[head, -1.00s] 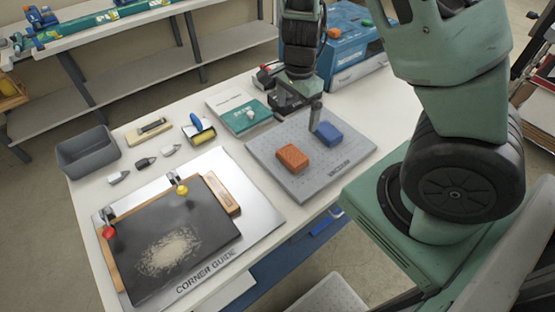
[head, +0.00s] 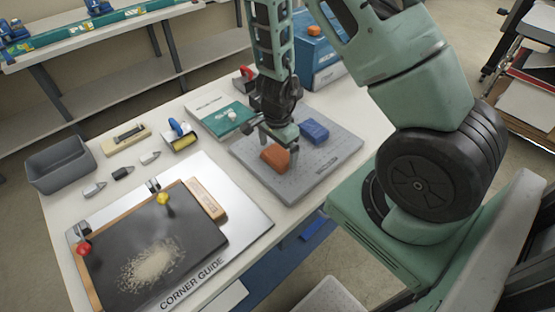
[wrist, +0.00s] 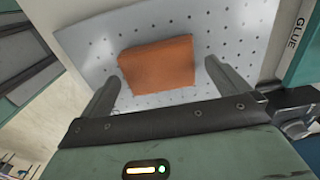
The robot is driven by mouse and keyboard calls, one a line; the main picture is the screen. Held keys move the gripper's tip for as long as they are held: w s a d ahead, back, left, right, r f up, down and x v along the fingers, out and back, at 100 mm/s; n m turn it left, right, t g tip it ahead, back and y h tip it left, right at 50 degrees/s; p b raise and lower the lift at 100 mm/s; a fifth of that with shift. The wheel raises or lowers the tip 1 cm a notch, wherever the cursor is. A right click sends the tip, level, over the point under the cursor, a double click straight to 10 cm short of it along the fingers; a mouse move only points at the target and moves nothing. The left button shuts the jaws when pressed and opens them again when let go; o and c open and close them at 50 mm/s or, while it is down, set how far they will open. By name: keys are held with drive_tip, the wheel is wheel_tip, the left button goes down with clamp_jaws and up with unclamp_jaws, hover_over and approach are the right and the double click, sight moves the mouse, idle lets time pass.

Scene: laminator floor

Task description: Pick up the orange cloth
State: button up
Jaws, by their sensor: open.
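The orange cloth (head: 275,157) is a folded block-like pad lying on the grey perforated vacuum plate (head: 300,185). In the wrist view the cloth (wrist: 157,65) lies just beyond and between my two fingertips. My gripper (head: 277,147) is open and empty, low over the plate at the cloth; in the wrist view its fingers (wrist: 162,75) point at the cloth with one on each side. I cannot tell whether they touch it. Part of the cloth is hidden behind the gripper in the head view. A blue folded cloth (head: 314,131) lies beside it on the plate.
The corner guide board (head: 215,245) with a dark sheet and pale powder is at the front left. A teal glue box (head: 222,118), a yellow-and-blue roller (head: 180,136) and a grey bin (head: 60,165) stand on the white table. A blue machine (head: 318,50) is behind.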

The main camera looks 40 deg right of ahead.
sight(278, 154)
wheel_tip(278, 154, down, 2)
drive_tip(key=shift+b, duration=0.35)
drive_tip(key=shift+c, duration=0.3)
drive_tip(key=shift+r, duration=0.1)
drive_tip(key=c, duration=0.8)
wheel_tip(278, 154, up, 10)
drive_tip(key=p, duration=0.4)
drive_tip(key=shift+p, duration=0.3)
